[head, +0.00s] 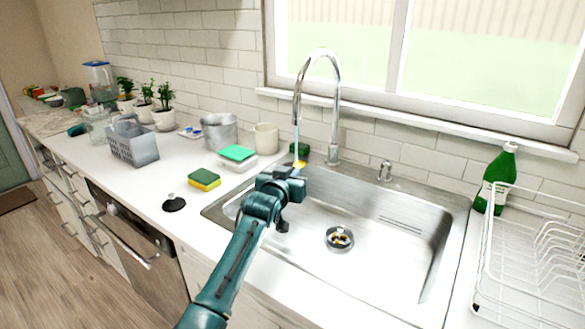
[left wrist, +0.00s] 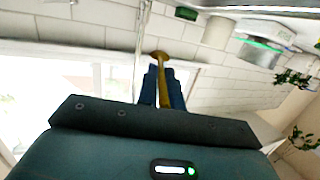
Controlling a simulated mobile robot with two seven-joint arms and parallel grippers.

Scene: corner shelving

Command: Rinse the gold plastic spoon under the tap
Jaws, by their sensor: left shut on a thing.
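The gold plastic spoon (head: 300,163) is held at the end of my left gripper (head: 292,172), over the back left part of the sink (head: 440,240). In the left wrist view the spoon (left wrist: 162,72) stands out between the two fingers of my left gripper (left wrist: 163,85), its wide end away from me. The chrome tap (head: 336,110) arches above. A thin bluish stream of water (head: 297,138) runs from its spout down to about the spoon. The exact contact is too small to tell. My right gripper is not in view.
A yellow and green sponge (head: 204,179), a black stopper (head: 174,203) and a grey basket (head: 134,146) stand left of the sink. A green bottle (head: 495,178) and a white dish rack (head: 530,250) are at the right. The sink's middle is clear around the drain (head: 339,239).

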